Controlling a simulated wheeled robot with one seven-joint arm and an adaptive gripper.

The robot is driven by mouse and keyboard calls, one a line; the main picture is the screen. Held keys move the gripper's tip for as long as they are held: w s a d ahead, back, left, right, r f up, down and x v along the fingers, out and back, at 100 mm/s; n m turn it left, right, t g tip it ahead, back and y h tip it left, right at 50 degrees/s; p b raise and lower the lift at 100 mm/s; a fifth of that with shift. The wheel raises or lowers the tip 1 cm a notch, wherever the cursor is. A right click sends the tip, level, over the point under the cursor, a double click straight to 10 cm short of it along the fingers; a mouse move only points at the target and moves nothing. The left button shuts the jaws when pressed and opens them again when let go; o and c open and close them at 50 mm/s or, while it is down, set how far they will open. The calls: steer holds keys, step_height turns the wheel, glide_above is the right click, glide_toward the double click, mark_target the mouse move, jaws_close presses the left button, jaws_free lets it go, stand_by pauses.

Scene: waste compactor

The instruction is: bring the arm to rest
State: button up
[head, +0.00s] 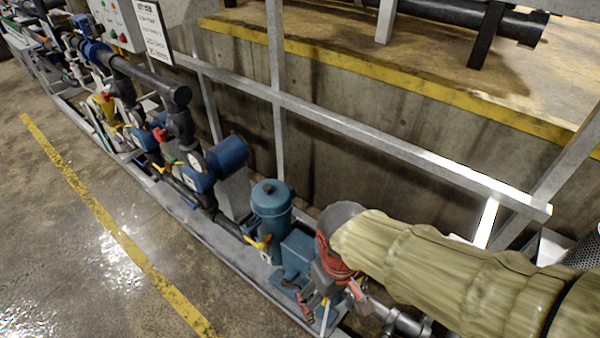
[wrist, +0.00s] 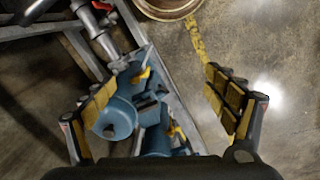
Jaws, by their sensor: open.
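My arm, in a yellow-green sleeve (head: 440,265), reaches in from the right of the head view. It ends in a red and grey wrist, with my gripper (head: 330,300) pointing down over the pipe skid. In the wrist view my gripper (wrist: 160,82) has its two yellow-padded fingers spread wide apart. Nothing is held between them. Blue pump parts (wrist: 115,117) show behind and between the fingers. The distance from the fingers to these parts is hard to tell.
A blue canister (head: 271,205) and a blue block (head: 298,252) stand beside my wrist. Valves and dark pipes (head: 180,125) run off to the upper left. A grey railing (head: 385,142) runs behind. The concrete floor (head: 90,260) at left is open, with a yellow line (head: 125,240).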

steer(key=d+r+m+t, duration=0.5)
steer(key=d+r, duration=0.6)
steer(key=r, duration=0.2)
steer(key=shift+w+d+r, duration=0.15)
steer(key=shift+d, duration=0.2)
